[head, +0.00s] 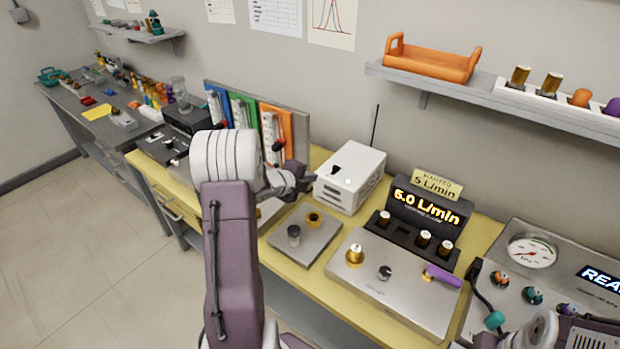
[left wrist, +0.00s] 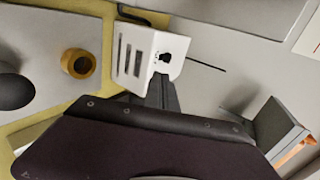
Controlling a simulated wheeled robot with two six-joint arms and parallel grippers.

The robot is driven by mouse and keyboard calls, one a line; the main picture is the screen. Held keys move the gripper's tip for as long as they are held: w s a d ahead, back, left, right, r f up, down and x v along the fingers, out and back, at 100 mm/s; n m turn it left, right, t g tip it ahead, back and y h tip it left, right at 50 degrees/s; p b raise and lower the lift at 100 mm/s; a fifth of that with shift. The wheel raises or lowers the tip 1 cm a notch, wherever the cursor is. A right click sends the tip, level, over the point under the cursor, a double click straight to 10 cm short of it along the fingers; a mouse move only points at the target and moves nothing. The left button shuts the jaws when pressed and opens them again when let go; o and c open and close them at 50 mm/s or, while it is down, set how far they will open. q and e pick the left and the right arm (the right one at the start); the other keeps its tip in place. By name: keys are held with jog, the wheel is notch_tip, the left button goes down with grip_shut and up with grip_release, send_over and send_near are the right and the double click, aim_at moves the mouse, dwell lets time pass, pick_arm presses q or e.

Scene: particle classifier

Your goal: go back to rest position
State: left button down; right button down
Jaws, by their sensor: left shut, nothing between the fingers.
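My left arm reaches in from the bottom of the head view, with its gripper (head: 297,180) above the yellow bench, just left of the white vented box (head: 349,177). The left gripper is shut and empty. In the left wrist view, its dark fingers (left wrist: 163,95) point toward the same white box (left wrist: 147,55); I cannot tell whether they touch it. Part of my right arm shows at the bottom right corner of the head view, but its fingers are out of the picture.
A grey plate (head: 304,236) with a dark knob and a brass ring lies below the gripper. A shelf (head: 500,100) holds an orange tray (head: 430,62).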

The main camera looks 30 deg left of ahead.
pick_arm(q)
jog(key=shift+s+r, duration=0.1)
jog(key=shift+s, duration=0.05)
jog(key=d+r+n+h, duration=0.1)
jog(key=d+r, duration=0.2)
jog(key=d, duration=0.6)
jog(key=d+r, duration=0.3)
jog(key=d, duration=0.6)
jog(key=s+f+n+g, duration=0.3)
jog(key=s+n, duration=0.3)
jog(key=s, duration=0.2)
jog(key=s+f+n+g+y, duration=0.1)
jog(key=s+f+n+g, duration=0.3)
jog(key=s, duration=0.5)
jog(key=s+d+f+n+g, duration=0.1)
jog(key=s+f+n+g, duration=0.2)
jog(key=s+n, duration=0.5)
jog(key=shift+s+f+g+y, duration=0.4)
jog(key=shift+s+f, duration=0.25)
jog(key=shift+f, duration=0.1)
